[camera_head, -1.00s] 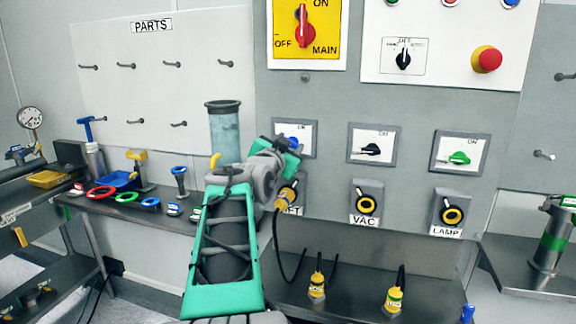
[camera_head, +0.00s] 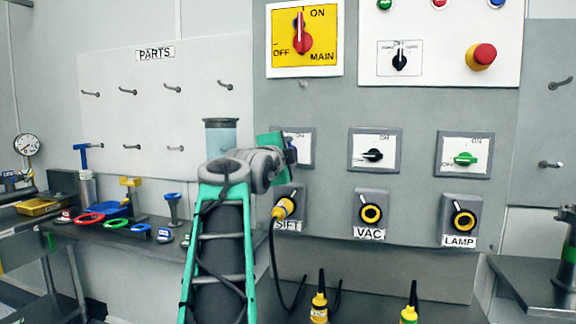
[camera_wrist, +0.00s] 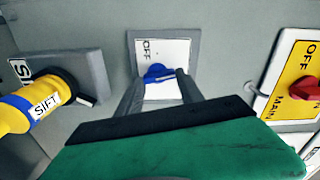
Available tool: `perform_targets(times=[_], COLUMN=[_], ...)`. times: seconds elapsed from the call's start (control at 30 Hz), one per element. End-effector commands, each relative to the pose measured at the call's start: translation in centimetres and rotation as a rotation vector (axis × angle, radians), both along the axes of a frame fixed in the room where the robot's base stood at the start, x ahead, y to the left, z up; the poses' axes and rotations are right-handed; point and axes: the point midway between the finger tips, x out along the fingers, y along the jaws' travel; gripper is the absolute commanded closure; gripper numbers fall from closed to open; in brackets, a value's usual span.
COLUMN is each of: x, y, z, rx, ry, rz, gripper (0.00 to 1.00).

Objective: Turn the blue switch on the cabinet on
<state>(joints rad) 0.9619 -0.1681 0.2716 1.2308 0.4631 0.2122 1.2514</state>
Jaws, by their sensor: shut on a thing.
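The blue switch (camera_wrist: 158,73) sits on a white plate with the word OFF, set in a grey frame (camera_wrist: 193,48) on the cabinet. In the wrist view my gripper (camera_wrist: 158,82) has one finger on each side of the switch and is shut on it. In the head view my green-and-grey gripper (camera_head: 288,150) reaches the leftmost switch plate (camera_head: 303,149), above the SIFT socket (camera_head: 297,198). It hides most of the blue switch there.
A black switch (camera_head: 373,155) and a green switch (camera_head: 465,158) are to the right. Above are the red MAIN switch (camera_head: 302,34) and a red stop button (camera_head: 482,56). A yellow plug (camera_head: 283,209) with a hanging black cable is in the SIFT socket, just below my gripper.

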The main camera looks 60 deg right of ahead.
Motion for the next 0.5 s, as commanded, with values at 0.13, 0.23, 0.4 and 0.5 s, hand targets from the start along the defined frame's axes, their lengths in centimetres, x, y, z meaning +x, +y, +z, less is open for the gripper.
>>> perform_targets(times=[0.13, 0.23, 0.4, 0.5], x=[-0.02, -0.04, -0.03, -0.04], y=[-0.02, -0.03, -0.05, -0.06], z=[-0.33, -0.28, -0.24, -0.21], rx=[0.014, 0.022, 0.032, 0.035], ry=[-0.096, -0.144, -0.201, -0.216], rz=[0.000, 0.000, 0.000, 0.000], gripper=[0.96, 0.96, 0.96, 0.96])
